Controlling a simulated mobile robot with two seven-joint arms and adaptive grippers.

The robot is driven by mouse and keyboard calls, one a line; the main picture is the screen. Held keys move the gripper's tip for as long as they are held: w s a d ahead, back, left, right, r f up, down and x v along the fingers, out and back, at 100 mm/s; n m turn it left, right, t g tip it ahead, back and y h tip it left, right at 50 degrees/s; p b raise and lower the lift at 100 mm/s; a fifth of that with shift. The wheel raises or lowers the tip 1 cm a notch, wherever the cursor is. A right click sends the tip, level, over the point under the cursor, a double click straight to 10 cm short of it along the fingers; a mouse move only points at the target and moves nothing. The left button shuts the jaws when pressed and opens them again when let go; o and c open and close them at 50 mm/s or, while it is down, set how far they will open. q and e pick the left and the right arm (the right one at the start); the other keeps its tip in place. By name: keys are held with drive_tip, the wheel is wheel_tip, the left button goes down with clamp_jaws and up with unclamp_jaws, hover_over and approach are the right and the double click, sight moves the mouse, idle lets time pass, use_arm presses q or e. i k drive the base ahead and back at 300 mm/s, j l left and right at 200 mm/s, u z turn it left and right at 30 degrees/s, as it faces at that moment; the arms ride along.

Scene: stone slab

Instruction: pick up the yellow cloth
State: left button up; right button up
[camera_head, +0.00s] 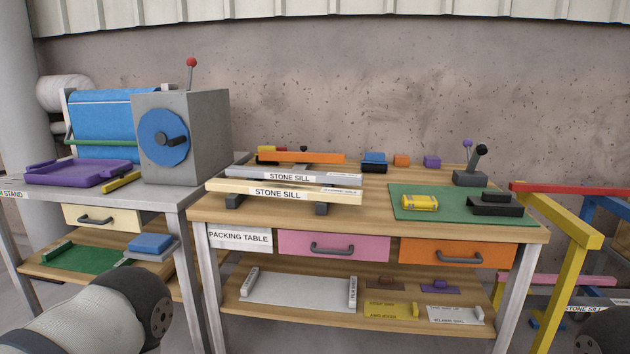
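A small yellow bundle with darker markings (420,202), which looks like the yellow cloth, lies on the left part of a green mat (460,214). The mat is on the right half of the packing table's wooden top (300,215). Nothing covers the bundle from this side. A grey and black link of my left arm reaches in at the lower left, well away from the bundle. Neither of my grippers is in view.
Black blocks (496,204) and a lever box (470,178) stand beside and behind the bundle. Stacked stone sills (290,190) fill the table's left half. A yellow frame (572,226) stands close at the table's right end. Bare wood lies in front of the mat.

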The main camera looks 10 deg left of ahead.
sight(408, 202)
drive_tip(key=u, duration=1.3)
drive_tip(key=z, duration=1.15)
drive_tip(key=i+j+z, duration=0.1)
drive_tip(key=i+j, duration=0.15)
drive_tip(key=i, duration=0.15)
